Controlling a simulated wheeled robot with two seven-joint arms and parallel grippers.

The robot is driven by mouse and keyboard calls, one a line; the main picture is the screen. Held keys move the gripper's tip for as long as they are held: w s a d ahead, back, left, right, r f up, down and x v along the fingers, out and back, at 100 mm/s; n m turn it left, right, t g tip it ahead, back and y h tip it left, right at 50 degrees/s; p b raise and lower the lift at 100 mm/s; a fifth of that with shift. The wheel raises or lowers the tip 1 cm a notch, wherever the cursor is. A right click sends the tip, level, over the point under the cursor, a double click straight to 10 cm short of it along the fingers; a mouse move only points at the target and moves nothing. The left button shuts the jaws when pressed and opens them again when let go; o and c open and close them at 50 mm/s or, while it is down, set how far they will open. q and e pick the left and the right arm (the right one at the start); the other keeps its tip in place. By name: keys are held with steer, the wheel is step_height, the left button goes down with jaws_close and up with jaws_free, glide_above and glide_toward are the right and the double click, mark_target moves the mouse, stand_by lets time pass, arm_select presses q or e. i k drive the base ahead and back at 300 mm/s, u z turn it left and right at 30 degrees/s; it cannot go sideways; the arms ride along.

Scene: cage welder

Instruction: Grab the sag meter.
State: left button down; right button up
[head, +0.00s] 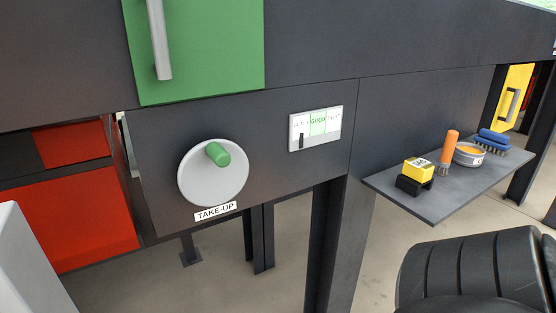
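A small yellow box-shaped device (418,170) with a black and white marking on top sits in a black cradle (413,186) near the left front end of the grey shelf (435,205). It looks like the sag meter, but its marking is too small to read. A gauge plate (316,129) reading "GOOD" in its green middle zone is fixed on the dark panel, with its black pointer left of that zone. Neither of my grippers shows in the head view.
Right of the yellow device stand an orange-handled tool (450,150), a round tin (468,155) with orange contents and a blue brush (493,139). A round TAKE-UP dial (213,180) with a green knob juts from the panel. A black ribbed form fills the lower right.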

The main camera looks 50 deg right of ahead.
mark_target(417, 173)
steer(key=z, duration=2.55)
steer(key=k, duration=0.65)
steer(key=z, duration=0.4)
steer(key=i, duration=1)
steer(key=u, duration=0.1)
